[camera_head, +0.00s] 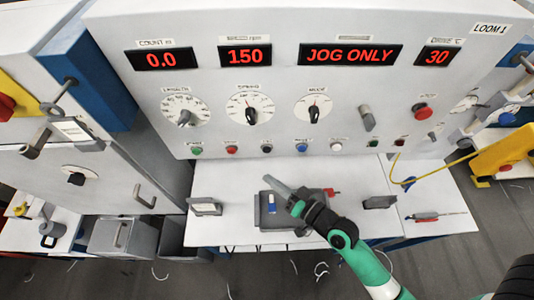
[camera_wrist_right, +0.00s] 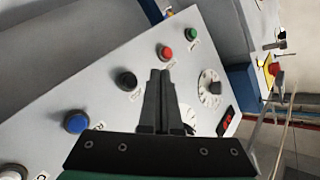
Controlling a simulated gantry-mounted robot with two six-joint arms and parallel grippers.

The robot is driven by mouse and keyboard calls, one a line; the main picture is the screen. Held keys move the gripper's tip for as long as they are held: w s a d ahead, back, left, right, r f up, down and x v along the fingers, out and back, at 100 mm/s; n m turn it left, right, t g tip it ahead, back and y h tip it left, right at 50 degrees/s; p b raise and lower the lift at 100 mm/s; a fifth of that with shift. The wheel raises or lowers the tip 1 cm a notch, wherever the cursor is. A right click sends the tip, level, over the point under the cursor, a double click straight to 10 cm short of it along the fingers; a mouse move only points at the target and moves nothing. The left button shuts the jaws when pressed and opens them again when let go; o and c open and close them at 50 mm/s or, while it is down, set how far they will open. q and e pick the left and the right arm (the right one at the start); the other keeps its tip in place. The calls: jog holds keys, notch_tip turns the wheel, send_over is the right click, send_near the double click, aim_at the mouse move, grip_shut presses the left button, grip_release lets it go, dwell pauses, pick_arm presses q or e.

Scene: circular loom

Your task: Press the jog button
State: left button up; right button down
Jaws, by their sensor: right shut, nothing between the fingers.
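A row of push buttons runs along the lower edge of the loom's control panel: green (camera_head: 196,150), red (camera_head: 231,149), black (camera_head: 267,149), blue (camera_head: 302,147) and white (camera_head: 336,146). Their labels are too small to read, so I cannot tell which is the jog button. My right gripper (camera_head: 267,181) is shut and empty, its tips below the black button in the head view. In the right wrist view the shut fingers (camera_wrist_right: 160,74) point between the black button (camera_wrist_right: 126,79) and red button (camera_wrist_right: 165,52). Contact is not visible. My left gripper is not in view.
Above the buttons are dials, a red mushroom button (camera_head: 421,111) and a display reading JOG ONLY (camera_head: 350,54). Below my right gripper, a grey tray (camera_head: 262,222) sits on the white table (camera_head: 225,232). A yellow cable (camera_head: 440,164) hangs at the right.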

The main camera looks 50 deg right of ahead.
aim_at(267, 150)
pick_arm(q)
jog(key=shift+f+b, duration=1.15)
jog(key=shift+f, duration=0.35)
pick_arm(e)
jog(key=w+d, duration=0.4)
jog(key=shift+w+d, duration=0.15)
jog(key=shift+d, duration=0.1)
dwell(0.4)
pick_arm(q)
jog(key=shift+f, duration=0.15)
pick_arm(e)
jog(key=shift+w+d, duration=0.25)
jog(key=shift+d, duration=0.05)
pick_arm(q)
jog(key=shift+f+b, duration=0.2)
jog(key=shift+b, duration=0.15)
pick_arm(e)
jog(key=shift+w+d, duration=0.35)
dwell(0.3)
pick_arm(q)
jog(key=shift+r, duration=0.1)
pick_arm(e)
jog(key=shift+s+a, duration=0.1)
jog(key=shift+a, duration=0.05)
pick_arm(q)
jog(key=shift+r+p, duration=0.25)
jog(key=shift+p, duration=0.15)
pick_arm(e)
jog(key=shift+s+a, duration=0.5)
